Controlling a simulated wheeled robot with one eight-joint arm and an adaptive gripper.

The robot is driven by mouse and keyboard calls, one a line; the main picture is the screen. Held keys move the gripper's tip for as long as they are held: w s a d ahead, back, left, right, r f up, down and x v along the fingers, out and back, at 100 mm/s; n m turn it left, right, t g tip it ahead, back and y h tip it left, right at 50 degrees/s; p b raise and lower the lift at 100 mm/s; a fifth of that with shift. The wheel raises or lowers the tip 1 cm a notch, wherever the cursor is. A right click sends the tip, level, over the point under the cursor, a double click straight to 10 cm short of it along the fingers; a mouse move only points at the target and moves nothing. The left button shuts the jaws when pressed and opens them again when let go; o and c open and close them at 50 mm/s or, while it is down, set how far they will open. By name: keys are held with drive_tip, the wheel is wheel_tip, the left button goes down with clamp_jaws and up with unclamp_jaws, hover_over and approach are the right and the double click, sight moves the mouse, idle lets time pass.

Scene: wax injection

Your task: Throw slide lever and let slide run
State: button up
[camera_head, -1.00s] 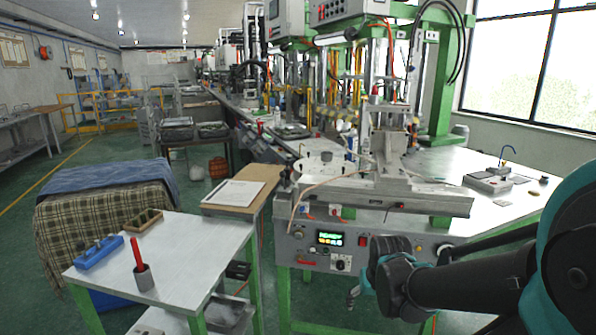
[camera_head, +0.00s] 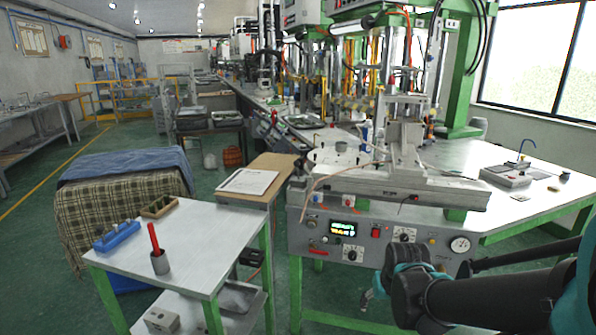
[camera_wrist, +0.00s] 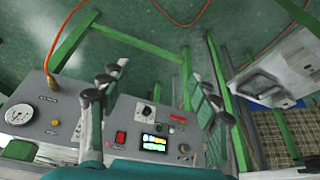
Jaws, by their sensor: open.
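The slide is a long grey metal rail (camera_head: 395,187) with an upright carriage (camera_head: 405,150) on top, lying along the bench's front edge. Below it is the grey control panel (camera_head: 300,232) with a lit display (camera_head: 343,229), knobs, a red switch (camera_head: 376,232) and a round gauge (camera_head: 460,245).
Green bench legs (camera_head: 296,290) stand below the panel. Green floor is open at left.

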drive_tip(key=w+a+r+m+t+y, duration=0.1)
drive_tip(key=w+a+r, duration=0.2)
drive_tip(key=w, duration=0.3)
drive_tip(key=w+a+r+m+t+y, duration=0.1)
drive_tip(key=w+a+r+m+y, duration=0.1)
drive_tip(key=w, duration=0.4)
drive_tip(key=w+a+r+m+t+y, duration=0.1)
drive_tip(key=w+a+r, duration=0.3)
drive_tip(key=w+r, duration=0.2)
drive_tip(key=shift+w+a+r+m, duration=0.2)
drive_tip(key=shift+a+r+m, duration=0.05)
drive_tip(key=shift+m, duration=0.05)
drive_tip(key=c, duration=1.2)
drive_tip(key=w+a+r+m+t+y, duration=0.1)
drive_tip(key=w+a+r+m, duration=0.1)
drive_tip(key=w+r, duration=0.2)
drive_tip(key=w+a+r+m+t+y, duration=0.1)
drive_tip(key=w+r+m, duration=0.1)
drive_tip(key=w+r, duration=0.2)
drive_tip(key=w+a+r+m+t+y, duration=0.1)
drive_tip(key=w+r, duration=0.3)
drive_tip(key=w, duration=0.4)
drive_tip(key=shift+w+a+r+m+t, duration=0.1)
drive_tip(key=shift+a+r+m+t, duration=0.1)
drive_tip(key=shift+a+m, duration=0.25)
drive_tip(key=shift+w+a+r+m+t, duration=0.1)
drive_tip(key=shift+a+r+m+t, duration=0.1)
drive_tip(key=shift+a+m, duration=0.2)
clamp_jaws()
